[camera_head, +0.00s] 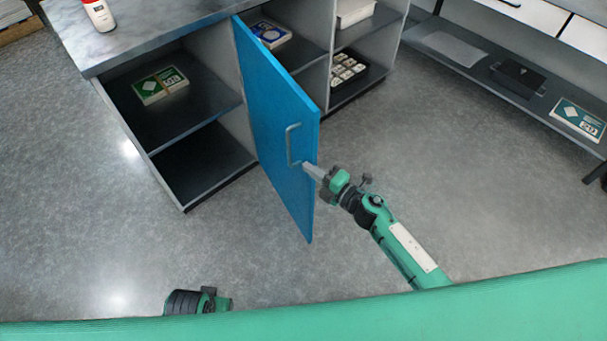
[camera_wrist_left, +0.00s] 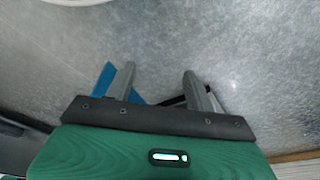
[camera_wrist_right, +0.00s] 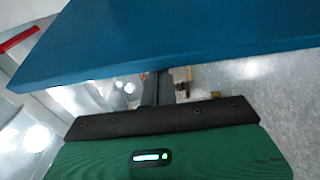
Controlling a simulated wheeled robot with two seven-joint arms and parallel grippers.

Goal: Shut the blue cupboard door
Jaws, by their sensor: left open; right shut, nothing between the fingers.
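The blue cupboard door (camera_head: 270,110) stands open, swung out from the middle of the grey cupboard (camera_head: 107,100), with the left compartment exposed. Its grey bar handle (camera_head: 290,146) is on the face toward the left. My right gripper (camera_head: 308,168) is shut and empty, its tips at the door's outer edge just below the handle; I cannot tell whether they touch. In the right wrist view the door (camera_wrist_right: 180,40) spans the top, beyond the shut fingers (camera_wrist_right: 158,88). My left gripper (camera_wrist_left: 159,88) is open and empty; only its wrist shows low in the head view.
A green-and-white box (camera_head: 160,85) lies on the upper shelf of the open compartment. A bottle (camera_head: 99,14) stands on the countertop. Boxes and a tray fill the right-hand shelves. A low rack (camera_head: 480,72) stands at the right. The floor before the cupboard is clear.

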